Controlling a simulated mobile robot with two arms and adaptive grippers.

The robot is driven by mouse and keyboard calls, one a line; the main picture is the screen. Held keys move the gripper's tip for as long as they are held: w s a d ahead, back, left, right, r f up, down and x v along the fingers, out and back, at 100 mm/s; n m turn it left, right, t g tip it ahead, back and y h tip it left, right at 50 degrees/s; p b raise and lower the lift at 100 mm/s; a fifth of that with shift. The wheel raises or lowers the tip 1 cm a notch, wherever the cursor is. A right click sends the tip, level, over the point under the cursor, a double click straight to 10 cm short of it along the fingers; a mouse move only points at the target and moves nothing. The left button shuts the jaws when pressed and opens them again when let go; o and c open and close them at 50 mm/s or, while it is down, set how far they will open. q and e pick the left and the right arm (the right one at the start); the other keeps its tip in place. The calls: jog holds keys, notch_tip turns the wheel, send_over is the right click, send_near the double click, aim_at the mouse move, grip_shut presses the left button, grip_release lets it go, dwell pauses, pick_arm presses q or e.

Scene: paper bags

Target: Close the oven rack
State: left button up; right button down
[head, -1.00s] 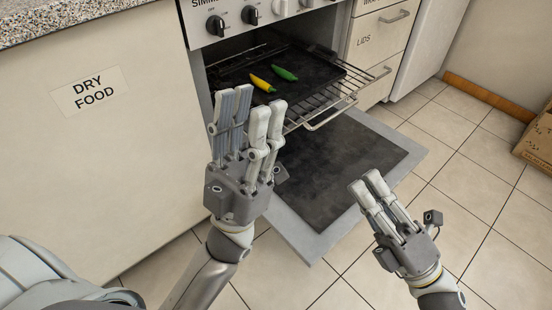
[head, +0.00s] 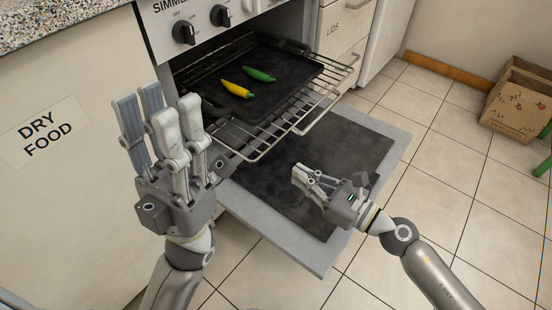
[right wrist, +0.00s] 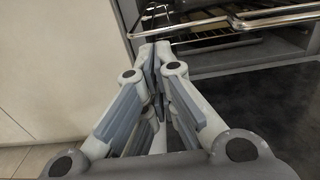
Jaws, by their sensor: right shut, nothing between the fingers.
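The wire oven rack (head: 301,104) is pulled out of the oven above the lowered oven door (head: 345,150). A dark baking tray (head: 275,70) rests on the rack, with a yellow pepper (head: 236,89) and a green pepper (head: 259,75) on it. My right gripper (head: 299,174) is shut and empty, over the door and in front of the rack. In the right wrist view, its fingers meet and the rack's bar (right wrist: 240,18) shows beyond the tips. My left gripper (head: 157,105) is open and empty, fingers up, left of the rack.
A cabinet marked DRY FOOD (head: 60,190) stands at the left. Drawers (head: 343,35) are right of the oven. A cardboard box (head: 515,100) sits on the floor at the far right. Tiled floor between is clear.

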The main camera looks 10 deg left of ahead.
jog(key=x, duration=0.7)
jog(key=shift+a, duration=0.2)
jog(key=shift+w, duration=0.1)
jog(key=shift+a, duration=0.1)
